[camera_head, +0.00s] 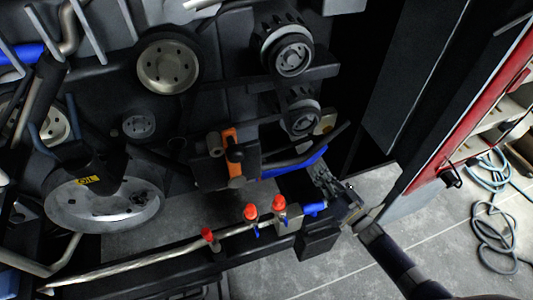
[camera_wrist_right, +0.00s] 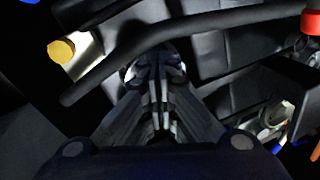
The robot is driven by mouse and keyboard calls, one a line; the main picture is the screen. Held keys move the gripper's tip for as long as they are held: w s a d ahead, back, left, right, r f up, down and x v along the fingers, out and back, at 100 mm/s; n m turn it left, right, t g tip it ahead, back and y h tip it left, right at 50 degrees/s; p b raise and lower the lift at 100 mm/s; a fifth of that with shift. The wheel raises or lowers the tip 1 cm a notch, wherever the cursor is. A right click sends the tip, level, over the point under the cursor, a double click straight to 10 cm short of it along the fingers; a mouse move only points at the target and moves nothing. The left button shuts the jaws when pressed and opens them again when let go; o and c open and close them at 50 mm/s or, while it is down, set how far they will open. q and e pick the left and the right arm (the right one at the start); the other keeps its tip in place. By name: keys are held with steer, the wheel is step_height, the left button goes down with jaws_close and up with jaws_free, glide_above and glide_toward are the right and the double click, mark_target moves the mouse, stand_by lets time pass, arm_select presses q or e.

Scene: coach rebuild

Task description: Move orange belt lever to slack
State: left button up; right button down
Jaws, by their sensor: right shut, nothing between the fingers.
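The orange belt lever (camera_head: 231,150) is mounted on a dark block in the middle of the engine bay in the head view. A dark handle-like part lies across its front, and its exact setting is hard to tell. My right gripper (camera_head: 318,170) comes in from the lower right. It is shut and empty, to the right of the lever and apart from it, near the end of a blue hose. In the right wrist view the closed fingers (camera_wrist_right: 158,65) point toward a dark rod. My left gripper is not in view.
Below are valves with red caps (camera_head: 250,211) on a metal pipe. Pulleys (camera_head: 168,66) fill the upper bay. A red-edged panel (camera_head: 460,110) stands at right.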

steer(key=s+a+r+n+g+y+b, duration=0.1)
steer(key=a+r+n+g+y, duration=0.15)
steer(key=r+y, duration=0.4)
steer(key=a+r+n+g+y+b, duration=0.1)
steer(key=a+r+n+y, duration=0.2)
steer(key=r, duration=0.6)
steer(key=s+r+n+g+y+b, duration=0.2)
steer(key=s+r+n+g+y, duration=0.3)
steer(key=s+r+n+g, duration=0.5)
steer(key=s+n+g, duration=0.1)
steer(key=n+g, duration=0.1)
steer(key=g, duration=0.6)
steer(key=shift+r+g, duration=0.25)
steer(key=shift+g, duration=0.1)
steer(key=shift+r, duration=0.1)
steer(key=a+f+p+x, duration=0.1)
steer(key=p+x, duration=0.5)
steer(key=x, duration=0.6)
steer(key=shift+a+f, duration=0.35)
steer(key=shift+a, duration=0.2)
steer(key=shift+s+r, duration=0.1)
